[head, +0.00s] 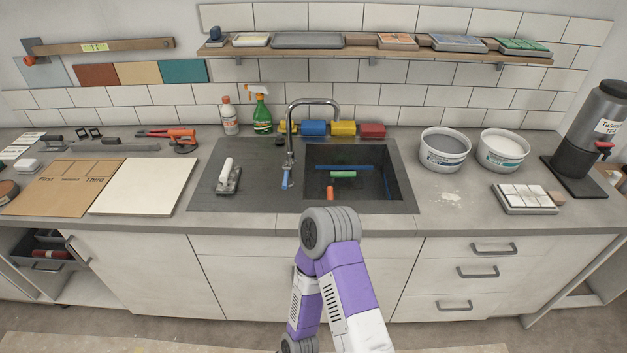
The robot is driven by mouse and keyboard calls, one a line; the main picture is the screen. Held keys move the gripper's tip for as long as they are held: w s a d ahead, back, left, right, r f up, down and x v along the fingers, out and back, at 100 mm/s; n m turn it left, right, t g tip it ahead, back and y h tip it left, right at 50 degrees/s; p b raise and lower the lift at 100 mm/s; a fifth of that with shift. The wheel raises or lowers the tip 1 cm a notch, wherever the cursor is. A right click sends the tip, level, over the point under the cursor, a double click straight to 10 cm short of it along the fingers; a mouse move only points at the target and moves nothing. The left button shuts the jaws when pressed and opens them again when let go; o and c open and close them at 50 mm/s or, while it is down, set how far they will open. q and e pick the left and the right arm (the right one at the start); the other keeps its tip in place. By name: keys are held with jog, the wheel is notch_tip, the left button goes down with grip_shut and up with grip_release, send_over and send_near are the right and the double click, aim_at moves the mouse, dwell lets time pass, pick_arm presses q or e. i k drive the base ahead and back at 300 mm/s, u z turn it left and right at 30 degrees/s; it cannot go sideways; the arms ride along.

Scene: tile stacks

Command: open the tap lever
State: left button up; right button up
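The chrome tap (290,160) rises at the left edge of the sink basin, and its curved spout arches to the right over the basin. A small blue piece (285,181) hangs low against the tap body; it looks like the lever, but it is too small to tell its exact position. No water stream is visible. Neither of my grippers is in view. A bent purple and white arm of mine shows at the bottom centre, in front of the cabinets, with its grey joint near the counter's front edge.
The dark sink (400,180) holds a green roller (343,174) and an orange piece (330,193). A float with a white handle (227,177) lies on the drainboard. Bottles (262,112) and coloured blocks (343,128) stand behind. Two buckets (445,150) are at right.

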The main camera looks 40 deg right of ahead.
aim_at(287, 169)
jog(key=z, duration=0.7)
jog(key=i, duration=0.45)
